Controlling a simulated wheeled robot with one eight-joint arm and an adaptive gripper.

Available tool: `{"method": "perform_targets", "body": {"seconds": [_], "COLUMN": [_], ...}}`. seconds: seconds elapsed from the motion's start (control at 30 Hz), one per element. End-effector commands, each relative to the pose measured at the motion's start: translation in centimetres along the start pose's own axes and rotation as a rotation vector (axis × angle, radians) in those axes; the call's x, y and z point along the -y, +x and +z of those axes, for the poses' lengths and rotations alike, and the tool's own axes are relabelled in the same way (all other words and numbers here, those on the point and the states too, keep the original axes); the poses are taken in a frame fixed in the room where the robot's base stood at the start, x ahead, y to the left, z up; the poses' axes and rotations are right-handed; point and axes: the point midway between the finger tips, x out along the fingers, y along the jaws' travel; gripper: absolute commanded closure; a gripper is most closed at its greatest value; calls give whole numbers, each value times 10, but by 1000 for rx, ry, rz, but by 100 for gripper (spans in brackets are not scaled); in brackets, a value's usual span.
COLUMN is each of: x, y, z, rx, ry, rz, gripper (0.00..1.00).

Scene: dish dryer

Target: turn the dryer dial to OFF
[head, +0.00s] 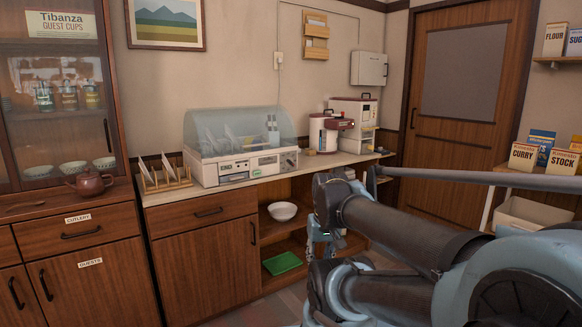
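The dish dryer (238,172) is a white box with a clear domed lid, standing on the counter left of centre in the head view. Its lid is down and dishes show dimly inside. A control panel runs along its front. A small round shape at the panel's right end looks like the dial (289,161); its setting is too small to read. My gripper (322,238) hangs in front of the open shelves, below and right of the dryer and apart from it. It is partly hidden by my arm, and its finger opening is unclear.
A plate rack (165,183) stands left of the dryer. A red and white water boiler (324,132) and a white machine (355,117) stand to its right. A white bowl (283,211) and green item (283,263) sit on the shelves below. The counter front before the dryer is clear.

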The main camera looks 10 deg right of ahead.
Motion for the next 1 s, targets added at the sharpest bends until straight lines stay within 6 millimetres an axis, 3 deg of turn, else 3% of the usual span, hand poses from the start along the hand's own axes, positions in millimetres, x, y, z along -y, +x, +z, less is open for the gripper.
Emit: {"method": "perform_targets", "body": {"seconds": [0.5, 1.0], "x": [54, 63], "y": [-25, -38], "z": [-133, -281], "rx": [-110, -192], "ry": [353, 741], "rz": [-330, -681], "gripper": [68, 68]}}
